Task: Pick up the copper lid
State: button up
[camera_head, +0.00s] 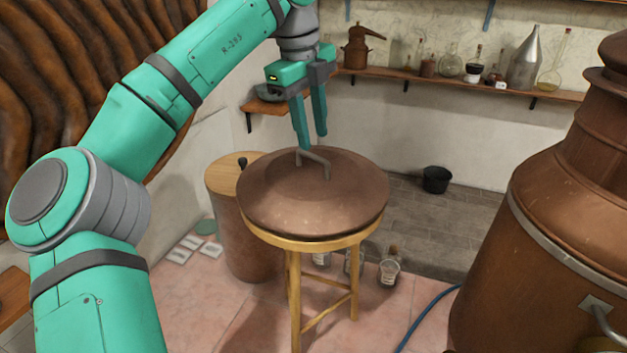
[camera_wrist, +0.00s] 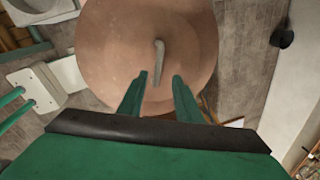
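The copper lid (camera_head: 290,207) is a wide brown dome lying on a round wooden stool (camera_head: 295,245). A bent metal handle (camera_head: 316,163) stands on its top. My gripper (camera_head: 312,143) is above the lid, near the handle, with its two green fingers pointing down and apart. In the wrist view the lid (camera_wrist: 115,45) fills the upper middle. Its handle (camera_wrist: 158,62) lies ahead of and between the lines of the open fingers (camera_wrist: 160,78). I see nothing held between them. The exact gap between fingertips and handle is hard to tell.
A large copper still (camera_head: 560,230) stands close on the right. A wooden-topped barrel (camera_head: 238,245) is behind the stool at left. A wall shelf (camera_head: 450,84) holds glassware. A black bucket (camera_head: 437,180) and several bottles stand on the floor. A blue hose (camera_head: 425,318) lies at front right.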

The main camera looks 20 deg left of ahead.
aim_at(312, 155)
jog(key=f, duration=0.4)
jog(key=shift+w+a+f, duration=0.2)
jog(key=shift+a, duration=0.05)
jog(key=shift+d, duration=0.1)
grip_shut()
jog(key=shift+w, duration=0.15)
dwell(0.9)
